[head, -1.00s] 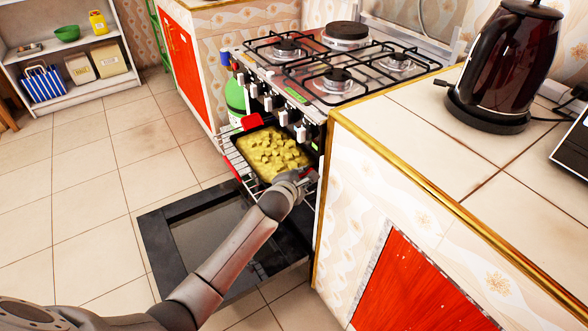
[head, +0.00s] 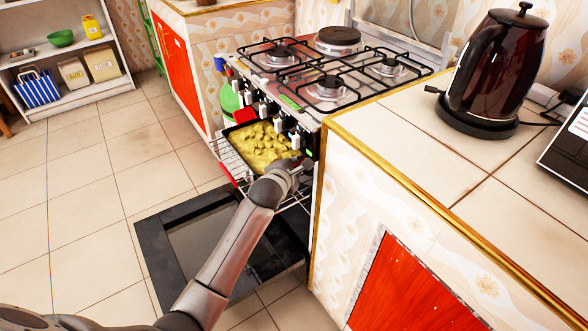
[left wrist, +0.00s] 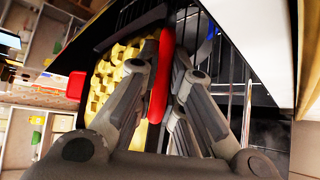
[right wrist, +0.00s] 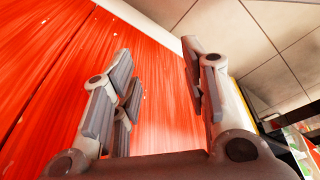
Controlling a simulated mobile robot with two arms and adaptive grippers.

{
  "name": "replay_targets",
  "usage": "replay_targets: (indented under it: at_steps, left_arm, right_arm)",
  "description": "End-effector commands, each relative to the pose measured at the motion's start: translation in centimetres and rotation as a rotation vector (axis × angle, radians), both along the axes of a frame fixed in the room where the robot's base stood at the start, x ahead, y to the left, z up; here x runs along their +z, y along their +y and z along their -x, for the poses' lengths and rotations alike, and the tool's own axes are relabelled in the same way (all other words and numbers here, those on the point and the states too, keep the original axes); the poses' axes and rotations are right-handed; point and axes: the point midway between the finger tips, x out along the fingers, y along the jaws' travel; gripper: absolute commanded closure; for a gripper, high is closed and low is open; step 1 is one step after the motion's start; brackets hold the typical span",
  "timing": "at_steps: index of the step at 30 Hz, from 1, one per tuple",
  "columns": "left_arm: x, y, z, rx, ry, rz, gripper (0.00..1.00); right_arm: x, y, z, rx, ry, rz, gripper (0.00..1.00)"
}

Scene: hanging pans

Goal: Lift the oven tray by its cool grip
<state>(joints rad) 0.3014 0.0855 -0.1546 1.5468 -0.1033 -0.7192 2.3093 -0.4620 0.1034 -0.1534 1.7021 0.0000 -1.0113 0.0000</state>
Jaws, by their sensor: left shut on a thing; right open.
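The dark oven tray (head: 238,159) holds yellow chunks of food and hangs over the wire rack in front of the stove, apparently a little above it. A red grip (head: 243,116) shows on its far end. My left gripper (head: 294,168) is at the tray's near end. In the left wrist view its fingers (left wrist: 158,95) are shut on a red grip (left wrist: 164,62), with the food beside it; another red grip (left wrist: 76,84) shows further off. My right gripper (right wrist: 160,75) is open and empty, in front of a red cupboard door.
The open oven door (head: 155,245) lies low below the tray. The wire rack (head: 232,158) is pulled out under it. The counter (head: 385,130) with a kettle (head: 492,75) stands close on the right. Floor (head: 90,190) is free on the left.

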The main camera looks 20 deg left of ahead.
Motion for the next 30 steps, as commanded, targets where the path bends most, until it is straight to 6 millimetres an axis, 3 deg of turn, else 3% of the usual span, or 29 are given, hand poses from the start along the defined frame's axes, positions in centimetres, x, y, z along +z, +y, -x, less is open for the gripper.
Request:
replay_targets:
  at_steps: [2, 11, 30]
  left_arm:
    - [0.9, 0.0, -0.1, -0.001, -0.009, -0.002, 1.00]
    - [0.8, 1.4, 1.6, -0.001, -0.008, -0.004, 1.00]
    - [0.9, 6.6, 8.3, 0.000, -0.009, -0.006, 1.00]
  right_arm:
    - [-0.3, 0.0, 0.2, 0.000, 0.003, 0.001, 0.59]
    - [-1.3, -0.1, 0.7, 0.001, 0.009, 0.001, 0.59]
    - [-4.8, -0.4, 2.8, 0.006, 0.032, 0.003, 0.59]
